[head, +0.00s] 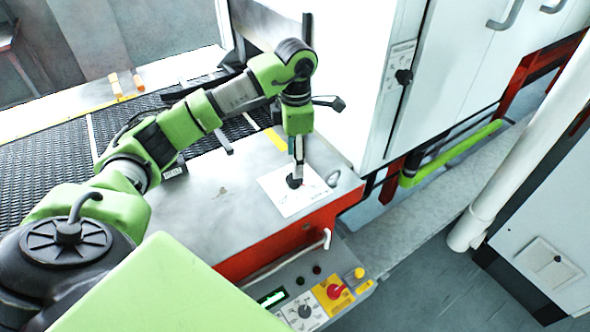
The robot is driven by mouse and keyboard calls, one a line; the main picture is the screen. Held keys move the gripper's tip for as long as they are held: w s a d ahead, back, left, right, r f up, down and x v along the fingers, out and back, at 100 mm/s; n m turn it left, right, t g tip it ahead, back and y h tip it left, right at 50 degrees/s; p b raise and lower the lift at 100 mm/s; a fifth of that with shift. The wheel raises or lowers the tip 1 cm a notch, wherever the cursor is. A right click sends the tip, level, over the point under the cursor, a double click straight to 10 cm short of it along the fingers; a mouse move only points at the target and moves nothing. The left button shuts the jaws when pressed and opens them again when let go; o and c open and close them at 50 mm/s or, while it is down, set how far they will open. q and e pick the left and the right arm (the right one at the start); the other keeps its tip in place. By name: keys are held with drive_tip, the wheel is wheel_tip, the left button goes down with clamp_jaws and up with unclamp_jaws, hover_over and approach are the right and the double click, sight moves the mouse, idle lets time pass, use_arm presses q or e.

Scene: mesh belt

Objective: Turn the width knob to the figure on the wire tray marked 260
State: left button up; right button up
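A black width knob (293,181) stands on a white dial plate (290,193) on the grey machine top. The plate's figures are too small to read. My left gripper (297,172) points down at the knob from above, its fingertips at or touching it. The fingers show nearly edge-on, so whether they are closed on it cannot be told. A small dark piece with pale marks (173,168) is partly hidden behind my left arm by the mesh belt. I cannot make out a wire tray or the figure 260. My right gripper is not in view.
The dark mesh belt (45,165) runs at the left. A control panel in front has a red knob (334,291), a white-plated dial (305,311) and a green display (272,298). A white cabinet (460,50) with another black knob (404,76) stands right of the gripper.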

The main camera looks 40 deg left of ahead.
sight(294, 181)
use_arm(q)
wheel_tip(294, 181, down, 6)
drive_tip(key=shift+a+r+p, duration=0.15)
drive_tip(key=shift+r+p, duration=0.1)
drive_tip(key=shift+p, duration=0.45)
drive_tip(key=shift+f, duration=0.4)
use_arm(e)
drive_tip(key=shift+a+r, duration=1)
use_arm(q)
drive_tip(key=shift+c, duration=0.3)
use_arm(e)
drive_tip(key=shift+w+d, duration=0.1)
use_arm(q)
drive_tip(key=c, duration=1)
drive_tip(key=shift+c, duration=0.2)
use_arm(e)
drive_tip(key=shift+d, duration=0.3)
